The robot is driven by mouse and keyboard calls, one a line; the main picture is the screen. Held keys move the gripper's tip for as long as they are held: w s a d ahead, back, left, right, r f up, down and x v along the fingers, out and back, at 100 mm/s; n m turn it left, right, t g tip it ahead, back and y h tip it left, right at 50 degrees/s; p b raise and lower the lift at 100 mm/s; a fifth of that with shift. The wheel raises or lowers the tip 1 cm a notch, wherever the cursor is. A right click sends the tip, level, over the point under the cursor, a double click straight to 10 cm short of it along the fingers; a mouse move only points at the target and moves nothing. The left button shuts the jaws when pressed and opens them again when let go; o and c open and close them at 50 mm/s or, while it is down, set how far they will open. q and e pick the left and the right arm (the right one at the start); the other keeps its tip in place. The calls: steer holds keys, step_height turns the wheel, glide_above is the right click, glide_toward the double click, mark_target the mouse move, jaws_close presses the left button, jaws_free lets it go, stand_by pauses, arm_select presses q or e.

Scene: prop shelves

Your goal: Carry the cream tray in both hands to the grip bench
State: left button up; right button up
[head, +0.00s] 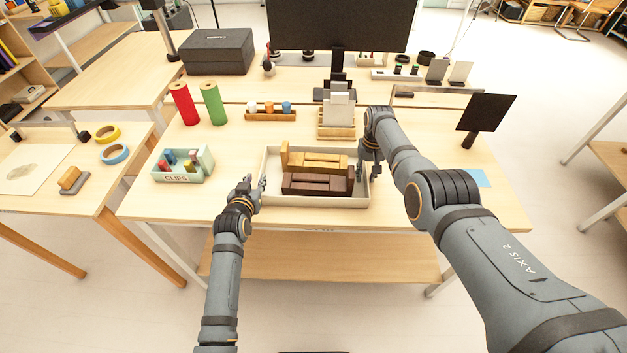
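The cream tray (315,201) rests flat on the wooden table in the middle of the head view. In it lie a row of yellow-tan blocks (318,161) behind a row of dark brown blocks (318,184). My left gripper (257,184) is at the tray's left wall, its fingers close to the rim. My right gripper (370,174) points down at the tray's right wall and hides part of it. At this size I cannot tell whether either gripper's fingers are closed on the rim. Which table is the grip bench cannot be told.
A pale CLIPS box (183,175) stands left of the tray. Red (185,103) and green (213,103) rolls stand behind it. A small rack (270,116) and a card holder (338,122) are behind the tray. A dark panel (487,113) stands at right. A side table (68,199) is at left.

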arm_select(q)
steer(key=shift+s+r, duration=0.2)
steer(key=shift+s, duration=0.25)
steer(key=shift+w, duration=0.1)
arm_select(e)
steer(key=shift+w+r, duration=0.15)
steer(key=shift+r, duration=0.35)
step_height(320, 180, up, 11)
